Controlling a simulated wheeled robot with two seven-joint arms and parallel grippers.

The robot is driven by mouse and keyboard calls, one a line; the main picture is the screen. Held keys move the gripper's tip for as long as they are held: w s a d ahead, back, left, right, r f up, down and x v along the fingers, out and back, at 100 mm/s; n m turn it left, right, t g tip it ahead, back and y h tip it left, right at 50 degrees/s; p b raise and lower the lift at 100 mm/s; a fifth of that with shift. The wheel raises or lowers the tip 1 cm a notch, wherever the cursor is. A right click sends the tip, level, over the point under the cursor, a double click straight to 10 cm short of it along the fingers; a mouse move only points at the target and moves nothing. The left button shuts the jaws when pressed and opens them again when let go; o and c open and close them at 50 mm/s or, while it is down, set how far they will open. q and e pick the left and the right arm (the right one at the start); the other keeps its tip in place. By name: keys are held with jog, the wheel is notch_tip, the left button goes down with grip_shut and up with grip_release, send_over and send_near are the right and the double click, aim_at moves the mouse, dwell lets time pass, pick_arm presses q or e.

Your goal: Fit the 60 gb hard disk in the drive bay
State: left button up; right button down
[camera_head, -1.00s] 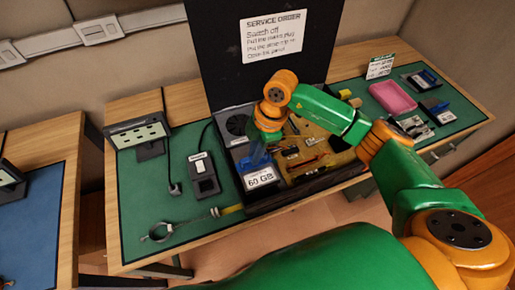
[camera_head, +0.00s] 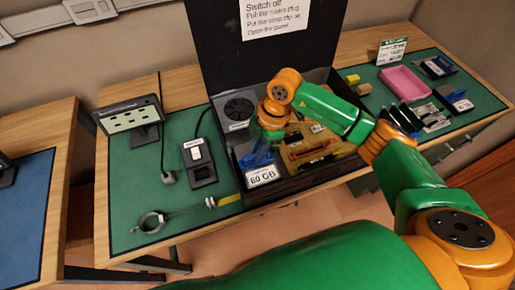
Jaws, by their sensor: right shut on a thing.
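The 60 GB hard disk (camera_head: 263,177) is a dark block with a white "60 GB" label facing me and a blue part (camera_head: 256,159) on top. It is at the front left inside the open black computer case (camera_head: 293,192). My right gripper (camera_head: 262,149) comes down from above, shut on the blue part of the disk; its fingertips are mostly hidden by the orange wrist. The drive bay is largely covered by the disk and my arm, so I cannot tell how deep the disk sits. My left gripper is out of view.
A fan (camera_head: 239,108) is behind the disk. Left of the case are a switch box (camera_head: 199,163), a plug on a cable (camera_head: 168,177) and a strap with a ring (camera_head: 152,221). A pink tray (camera_head: 404,82) and other drives (camera_head: 456,100) lie at the right.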

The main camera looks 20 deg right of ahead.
jog(key=shift+a+r, duration=0.1)
dwell(0.3)
jog(key=shift+f, duration=0.55)
jog(key=shift+d+b+x, duration=0.25)
jog(key=shift+b+x, duration=0.5)
jog(key=shift+x, duration=0.3)
dwell(1.6)
jog(key=shift+s+f, duration=0.1)
jog(key=c, duration=0.8)
grip_release()
